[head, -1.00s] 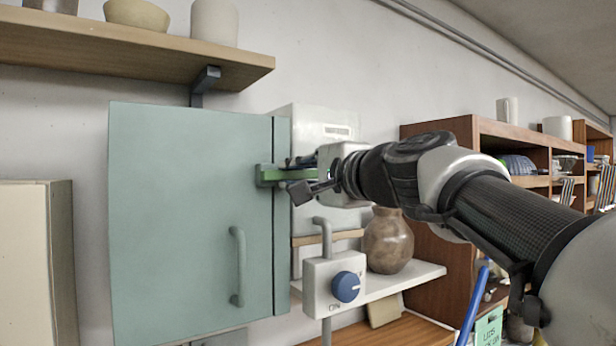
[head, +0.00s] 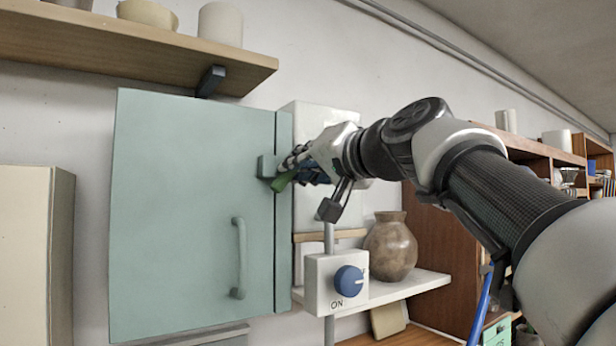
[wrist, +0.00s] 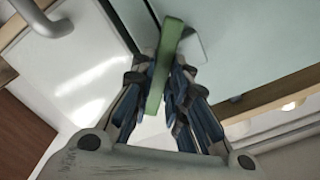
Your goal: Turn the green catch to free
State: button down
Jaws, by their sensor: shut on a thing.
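The green catch (head: 283,182) sits at the right edge of a pale teal cabinet door (head: 185,210), in its upper half. It is tilted in the head view, its free end lower to the left. My gripper (head: 292,172) is at the catch and covers part of it. In the wrist view, the green catch (wrist: 163,70) runs between the two fingers of my gripper (wrist: 160,95), which are shut on it. A grey-teal keeper block (head: 266,166) shows on the door just beside the catch. The cabinet door looks closed.
A white box with a blue knob (head: 349,280) is mounted below my gripper. A brown vase (head: 390,247) stands on a white shelf (head: 415,283) to the right. A wooden shelf (head: 130,50) with pots hangs above the cabinet. The door has a vertical handle (head: 239,258).

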jog(key=shift+n+b, duration=1.3)
jog(key=shift+n, duration=2.9)
jog(key=c, duration=1.6)
grip_release()
jog(key=shift+o, duration=0.2)
jog(key=v, duration=1.2)
